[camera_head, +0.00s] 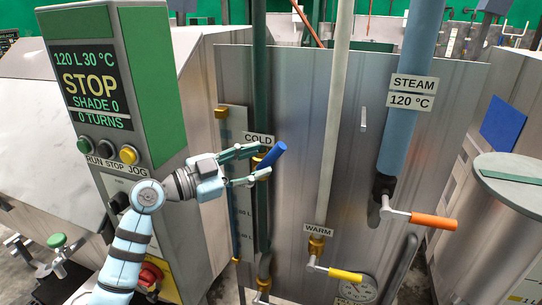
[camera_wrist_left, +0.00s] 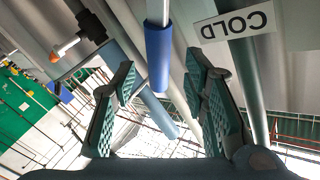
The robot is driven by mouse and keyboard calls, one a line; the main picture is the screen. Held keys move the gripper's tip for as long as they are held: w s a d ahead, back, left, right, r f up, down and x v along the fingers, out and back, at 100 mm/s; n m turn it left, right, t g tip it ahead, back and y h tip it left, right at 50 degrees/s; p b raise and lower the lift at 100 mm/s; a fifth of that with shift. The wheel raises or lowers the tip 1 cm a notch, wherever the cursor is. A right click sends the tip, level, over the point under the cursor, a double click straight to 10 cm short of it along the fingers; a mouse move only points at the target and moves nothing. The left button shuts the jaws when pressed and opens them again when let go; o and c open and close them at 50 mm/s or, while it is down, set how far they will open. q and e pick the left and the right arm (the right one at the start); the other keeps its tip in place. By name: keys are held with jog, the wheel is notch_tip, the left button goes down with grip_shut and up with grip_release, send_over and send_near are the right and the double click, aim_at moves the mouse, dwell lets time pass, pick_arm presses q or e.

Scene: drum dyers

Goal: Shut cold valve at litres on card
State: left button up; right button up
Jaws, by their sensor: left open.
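The cold valve has a blue handle (camera_head: 270,158), tilted up to the right, beside the COLD label (camera_head: 258,139) on the green pipe. My left gripper (camera_head: 262,163) is open at the blue handle. In the left wrist view the blue handle (camera_wrist_left: 158,58) shows between the two open fingers (camera_wrist_left: 160,82); contact cannot be told. A tall sight gauge (camera_head: 241,190) with litre marks stands left of the pipe; its level is too small to read. The control panel display (camera_head: 90,82) reads 120 L 30 °C, STOP, SHADE 0, 0 TURNS. I cannot make out the card. My right gripper is out of view.
The warm valve's yellow handle (camera_head: 345,275) is lower right. The steam valve's orange handle (camera_head: 433,221) is further right on the blue pipe. The green and grey control post (camera_head: 150,75) stands close left of my gripper. A round-lidded drum (camera_head: 515,170) stands at the right.

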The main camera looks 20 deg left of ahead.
aim_at(266, 159)
pick_arm(q)
jog(key=x, duration=0.3)
jog(key=p+x, duration=0.1)
jog(key=shift+d+r, duration=0.25)
jog(key=shift+d, duration=0.15)
jog(key=shift+w+d+f, duration=0.1)
jog(key=shift+w+f, duration=0.1)
jog(key=shift+w, duration=0.1)
jog(key=c, duration=0.3)
jog(key=shift+s, duration=0.1)
grip_shut()
